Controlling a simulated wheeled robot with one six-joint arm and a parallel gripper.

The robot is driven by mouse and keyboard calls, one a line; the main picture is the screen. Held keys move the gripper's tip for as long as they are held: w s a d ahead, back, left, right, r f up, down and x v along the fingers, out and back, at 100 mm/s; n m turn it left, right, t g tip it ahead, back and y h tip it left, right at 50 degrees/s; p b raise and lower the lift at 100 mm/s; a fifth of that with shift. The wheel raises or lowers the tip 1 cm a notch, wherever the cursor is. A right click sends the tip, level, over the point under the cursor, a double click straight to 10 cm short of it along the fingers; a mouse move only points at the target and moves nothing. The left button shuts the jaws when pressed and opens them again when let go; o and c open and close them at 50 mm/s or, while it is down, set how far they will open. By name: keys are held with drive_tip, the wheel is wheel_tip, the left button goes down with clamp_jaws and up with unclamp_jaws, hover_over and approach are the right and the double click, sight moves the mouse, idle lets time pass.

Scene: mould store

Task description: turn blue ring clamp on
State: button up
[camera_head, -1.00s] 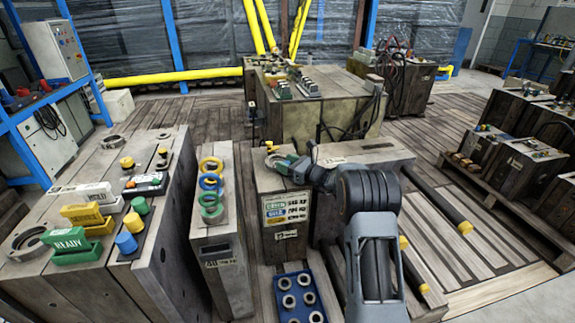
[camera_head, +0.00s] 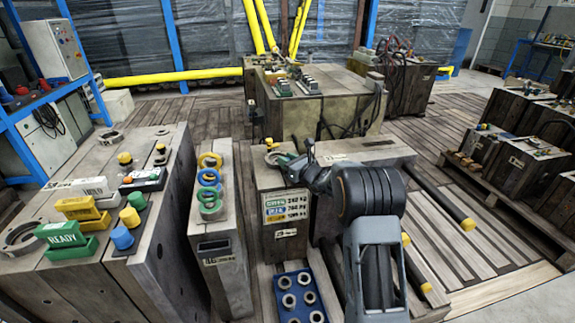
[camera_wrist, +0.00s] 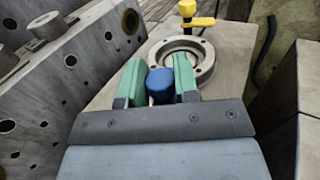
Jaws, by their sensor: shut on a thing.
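A round blue knob (camera_wrist: 160,85), the blue clamp part I can see, sits between the green fingers of my gripper (camera_wrist: 159,84) in the wrist view. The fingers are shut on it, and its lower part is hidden. A grey metal ring (camera_wrist: 184,62) lies just beyond it on the block top. A yellow-handled clamp (camera_wrist: 192,20) stands at the ring's far side. In the head view my gripper (camera_head: 285,161) is low over the top of the middle block (camera_head: 268,180), and the blue knob cannot be made out there.
A narrow block (camera_head: 222,245) to the left carries yellow, blue (camera_head: 209,177) and green rings. Further left, a large block (camera_head: 170,215) holds signs and coloured knobs. A blue tray (camera_head: 283,312) of metal rings lies in front. Yellow-tipped bars (camera_head: 440,195) lie on the right.

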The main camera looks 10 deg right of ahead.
drive_tip(key=shift+m+t+h, duration=0.3)
drive_tip(key=shift+h, duration=0.3)
drive_tip(key=o, duration=0.9)
drive_tip(key=p+v, duration=0.3)
drive_tip(key=v, duration=1.1)
drive_tip(key=shift+w, duration=0.15)
